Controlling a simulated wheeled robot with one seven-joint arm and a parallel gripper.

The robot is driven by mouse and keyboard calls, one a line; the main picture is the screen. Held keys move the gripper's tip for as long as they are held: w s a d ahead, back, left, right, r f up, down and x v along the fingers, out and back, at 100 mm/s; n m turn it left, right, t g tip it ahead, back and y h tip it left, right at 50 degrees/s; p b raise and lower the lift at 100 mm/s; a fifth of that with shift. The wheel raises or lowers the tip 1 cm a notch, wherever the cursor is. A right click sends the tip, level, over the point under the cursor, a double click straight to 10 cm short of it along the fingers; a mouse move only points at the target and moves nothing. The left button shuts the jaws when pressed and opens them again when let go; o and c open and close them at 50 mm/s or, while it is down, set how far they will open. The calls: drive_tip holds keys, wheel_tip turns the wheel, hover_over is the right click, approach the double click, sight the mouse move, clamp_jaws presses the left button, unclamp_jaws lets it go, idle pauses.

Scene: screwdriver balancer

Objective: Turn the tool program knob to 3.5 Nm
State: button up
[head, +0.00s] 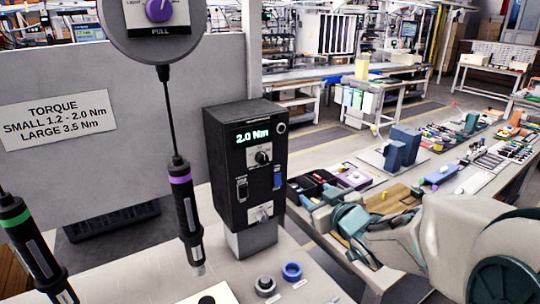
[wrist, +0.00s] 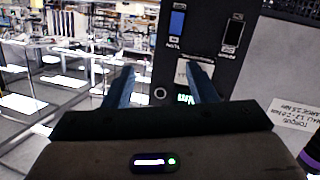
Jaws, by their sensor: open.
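The black control box (head: 245,165) stands upright on a grey post, its display (head: 252,135) reading 2.0 Nm. The program knob (head: 262,157), dark with a light pointer, sits just below the display. My gripper (wrist: 161,66) is open and empty, its two blue fingers spread in front of the box in the wrist view, which shows the box upside down. The knob is hidden there, apparently behind the right finger; part of the display (wrist: 187,98) shows between the fingers.
A torque sign (head: 58,116) reads large 3.5 Nm.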

sight(264, 160)
drive_tip(key=a+r+n+y+p, duration=0.1)
drive_tip(key=a+r+n+y, duration=0.2)
drive_tip(key=a+y, duration=0.15)
drive_tip(key=shift+y, duration=0.35)
drive_tip(key=p+x, duration=0.3)
drive_tip(key=x, duration=1)
drive_tip(key=shift+a, duration=0.15)
drive_tip(key=shift+c, duration=0.2)
drive_tip(key=c, duration=0.9)
